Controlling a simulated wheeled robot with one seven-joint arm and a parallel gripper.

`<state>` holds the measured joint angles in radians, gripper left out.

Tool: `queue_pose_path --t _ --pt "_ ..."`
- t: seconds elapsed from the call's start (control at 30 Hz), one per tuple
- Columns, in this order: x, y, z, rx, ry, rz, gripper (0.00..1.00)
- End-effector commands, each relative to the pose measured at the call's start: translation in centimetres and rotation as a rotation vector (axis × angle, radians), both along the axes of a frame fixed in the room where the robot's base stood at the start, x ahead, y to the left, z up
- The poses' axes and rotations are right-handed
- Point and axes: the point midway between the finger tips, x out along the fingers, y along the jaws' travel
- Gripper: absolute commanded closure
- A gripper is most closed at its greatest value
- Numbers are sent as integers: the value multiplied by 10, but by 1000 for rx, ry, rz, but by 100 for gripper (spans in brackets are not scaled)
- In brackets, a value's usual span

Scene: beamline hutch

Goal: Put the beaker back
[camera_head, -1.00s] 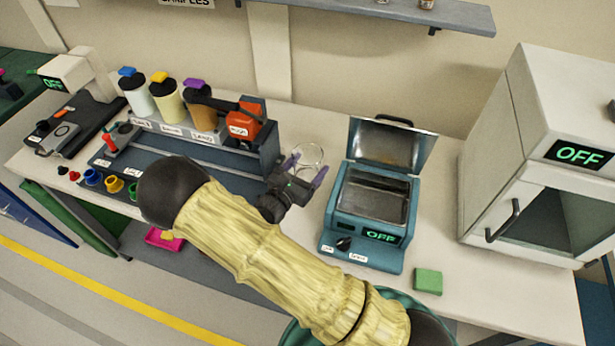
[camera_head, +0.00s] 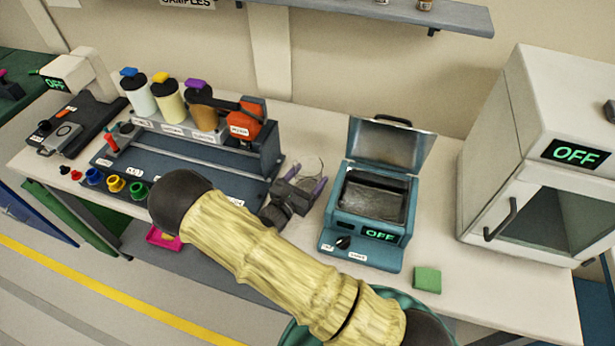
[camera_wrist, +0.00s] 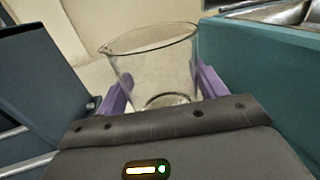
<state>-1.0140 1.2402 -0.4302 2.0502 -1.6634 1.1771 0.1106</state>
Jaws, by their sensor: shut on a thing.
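A clear glass beaker (camera_wrist: 155,70) stands upright between the purple fingers of my gripper (camera_wrist: 158,92) in the wrist view. My gripper is shut on it, with one finger on each side. In the head view the beaker (camera_head: 309,168) is faint, and my gripper (camera_head: 303,186) holds it over the worktop between the blue rack and the teal bath. Whether the beaker's base touches the worktop cannot be told.
The teal bath (camera_head: 361,240) with its raised lid stands close on the right. The blue rack (camera_head: 268,160) with bottles and an orange unit stands close on the left. A white oven (camera_head: 490,170) and a green block (camera_head: 427,279) are further right on the worktop (camera_head: 470,290).

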Motion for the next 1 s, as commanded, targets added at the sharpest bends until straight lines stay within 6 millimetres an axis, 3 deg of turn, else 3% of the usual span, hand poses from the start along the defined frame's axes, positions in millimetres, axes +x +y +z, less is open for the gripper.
queue_pose_path --t 0.17,0.2,0.3,0.67,1.0 --pt "0 -1 -4 -1 -1 -1 60" --pt "0 -1 -3 0 0 -1 23" --pt "0 -1 -3 0 0 -2 7" --pt "0 -1 2 1 1 -3 7" --pt "-40 32 -3 1 1 2 7"
